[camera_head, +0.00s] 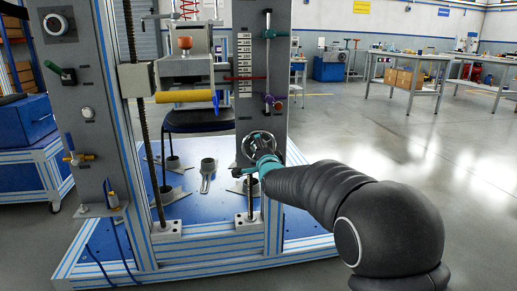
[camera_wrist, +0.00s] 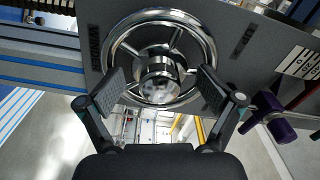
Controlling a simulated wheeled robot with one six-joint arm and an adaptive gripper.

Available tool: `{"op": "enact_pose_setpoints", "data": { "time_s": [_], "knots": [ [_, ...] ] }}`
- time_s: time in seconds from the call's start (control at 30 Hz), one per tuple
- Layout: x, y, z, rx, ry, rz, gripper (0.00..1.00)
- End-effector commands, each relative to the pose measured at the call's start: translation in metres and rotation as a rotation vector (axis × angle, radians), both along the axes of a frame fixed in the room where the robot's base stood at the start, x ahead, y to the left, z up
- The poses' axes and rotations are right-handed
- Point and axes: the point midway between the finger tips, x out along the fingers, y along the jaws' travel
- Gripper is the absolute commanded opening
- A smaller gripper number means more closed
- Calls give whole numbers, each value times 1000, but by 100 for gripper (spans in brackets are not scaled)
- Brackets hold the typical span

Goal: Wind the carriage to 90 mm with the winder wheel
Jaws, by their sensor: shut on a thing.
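The chrome winder wheel (camera_head: 259,146) is mounted on the right grey column, low down. In the wrist view its rim (camera_wrist: 205,38) and hub fill the upper middle. My gripper (camera_head: 257,165) is at the wheel; in the wrist view its two fingers (camera_wrist: 160,92) lie over left and right parts of the rim and are shut on the wheel. The carriage (camera_head: 184,68), with a yellow roller below it, sits between the columns high above the wheel.
A purple knob (camera_wrist: 275,118) on a rod sticks out to the right of my fingers. A dark vertical screw (camera_head: 138,120) stands at left. A chair seat (camera_head: 198,120) is under the carriage. The floor at right is open.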

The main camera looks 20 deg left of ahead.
Motion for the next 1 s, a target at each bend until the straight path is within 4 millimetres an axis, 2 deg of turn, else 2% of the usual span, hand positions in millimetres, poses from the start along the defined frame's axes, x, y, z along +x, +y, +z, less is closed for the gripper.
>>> {"op": "enact_pose_setpoints", "data": {
  "time_s": [0.27,0.7,1.0],
  "knots": [
    [-1,-1,2,1,-3,-1,75],
    [-39,-23,0,-2,-1,1,75],
    [-48,-28,-1,-2,0,1,75]
  ]
}}
